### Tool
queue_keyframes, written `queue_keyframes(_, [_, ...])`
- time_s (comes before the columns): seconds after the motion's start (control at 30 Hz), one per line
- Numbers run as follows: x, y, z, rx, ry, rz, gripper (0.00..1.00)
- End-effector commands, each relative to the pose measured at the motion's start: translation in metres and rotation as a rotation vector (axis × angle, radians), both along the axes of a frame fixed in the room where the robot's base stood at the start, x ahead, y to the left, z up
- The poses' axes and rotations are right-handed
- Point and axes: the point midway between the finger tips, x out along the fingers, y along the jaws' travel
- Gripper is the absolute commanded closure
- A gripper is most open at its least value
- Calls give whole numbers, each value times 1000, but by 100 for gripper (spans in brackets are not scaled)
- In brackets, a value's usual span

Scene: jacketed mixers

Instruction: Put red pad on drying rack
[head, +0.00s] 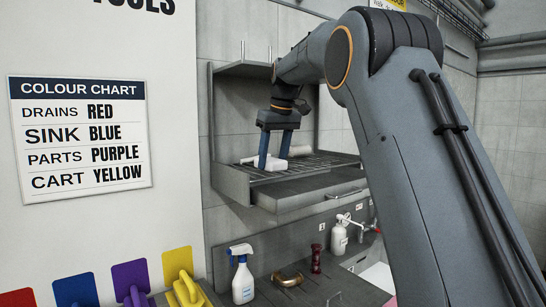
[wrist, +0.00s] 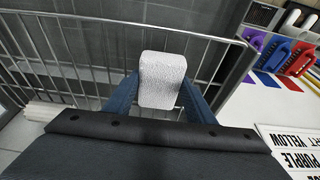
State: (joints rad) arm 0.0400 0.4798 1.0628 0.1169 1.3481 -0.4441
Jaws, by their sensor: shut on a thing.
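My gripper (head: 276,150) is at the rack, fingers pointing down, shut on a white block-like pad (head: 268,163). In the wrist view the pad (wrist: 163,80) sits between the two blue fingers with its pale, rough face showing. No red shows on it, so I cannot tell whether it is the red pad. The drying rack (head: 295,190) is a grey wall shelf with a slatted top. The held pad is at its left part, low over the slats; I cannot tell whether it touches. Wire bars (wrist: 60,45) show behind the pad in the wrist view.
A white roll-like thing (head: 300,151) lies farther right on the rack. Below stand a spray bottle (head: 242,274), a soap bottle (head: 339,238) and a sink.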

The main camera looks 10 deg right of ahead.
Motion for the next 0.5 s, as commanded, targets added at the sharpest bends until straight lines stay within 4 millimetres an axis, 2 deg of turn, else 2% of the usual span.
queue_keyframes(0.2, [0,0,-3,0,0,0,86])
queue_keyframes(0.23, [0,0,-2,0,0,0,45])
queue_keyframes(0.3, [0,0,-2,0,0,0,33])
queue_keyframes(0.33, [0,0,-2,0,0,0,32])
queue_keyframes(0.5, [0,0,-2,0,0,0,32])
